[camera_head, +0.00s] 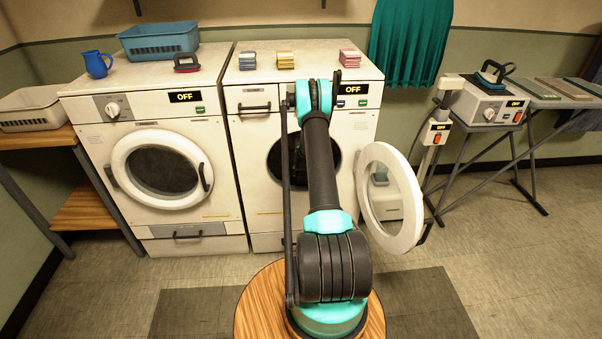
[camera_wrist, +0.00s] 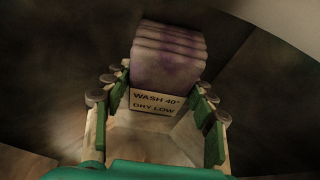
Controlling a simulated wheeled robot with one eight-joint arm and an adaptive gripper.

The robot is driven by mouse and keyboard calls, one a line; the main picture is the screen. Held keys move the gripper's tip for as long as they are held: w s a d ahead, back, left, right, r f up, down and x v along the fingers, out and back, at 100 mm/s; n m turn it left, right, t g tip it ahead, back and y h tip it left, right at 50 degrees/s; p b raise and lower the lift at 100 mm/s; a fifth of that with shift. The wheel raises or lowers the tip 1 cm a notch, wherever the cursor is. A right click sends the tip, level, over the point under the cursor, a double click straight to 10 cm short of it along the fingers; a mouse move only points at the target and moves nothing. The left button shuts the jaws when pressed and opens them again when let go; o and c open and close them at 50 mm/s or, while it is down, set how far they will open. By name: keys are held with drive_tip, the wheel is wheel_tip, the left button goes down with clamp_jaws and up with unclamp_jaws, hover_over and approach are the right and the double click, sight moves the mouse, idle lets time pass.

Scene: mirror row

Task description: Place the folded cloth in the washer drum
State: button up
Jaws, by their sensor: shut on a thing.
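A folded purple-grey cloth (camera_wrist: 169,55) is between the fingers of my gripper (camera_wrist: 158,104) in the wrist view. My gripper is shut on its near end, where a tag reads "WASH 40° DRY LOW". Dark surfaces surround the cloth, with a pale curved edge at top right. In the head view my arm reaches to the right washer (camera_head: 255,119), in front of its dark round drum opening (camera_head: 274,165). The washer's round door (camera_head: 411,194) stands open to the right. My gripper and the cloth are hidden behind my arm there.
The left washer (camera_head: 90,170) is shut. Small folded stacks lie on the right washer. A steam iron station (camera_head: 485,105) stands at right.

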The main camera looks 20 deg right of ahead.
drive_tip(key=o, duration=1.3)
drive_tip(key=shift+f, duration=0.1)
